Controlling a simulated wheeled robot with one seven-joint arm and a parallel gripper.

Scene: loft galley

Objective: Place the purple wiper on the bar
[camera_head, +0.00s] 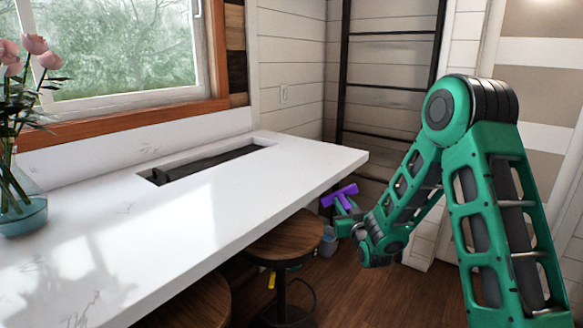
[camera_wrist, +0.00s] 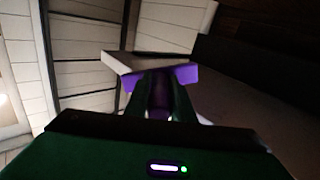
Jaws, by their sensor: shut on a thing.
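The purple wiper (camera_head: 339,195) is a T-shaped tool held at the end of my green arm, off the right end of the bar. My gripper (camera_head: 345,208) is shut on it. In the wrist view the wiper (camera_wrist: 188,75) shows its purple head beyond the fingers of my gripper (camera_wrist: 162,95); the fingers hide part of its handle. The bar (camera_head: 220,205) is a long white counter with a sunken dark slot near its back. The wiper is apart from the bar's top, beside its right front corner.
A glass vase with pink flowers (camera_head: 30,215) stands on the bar's left end. Round wooden stools (camera_head: 285,240) stand under the front edge. A dark ladder (camera_head: 390,85) leans on the back wall. The middle of the bar top is clear.

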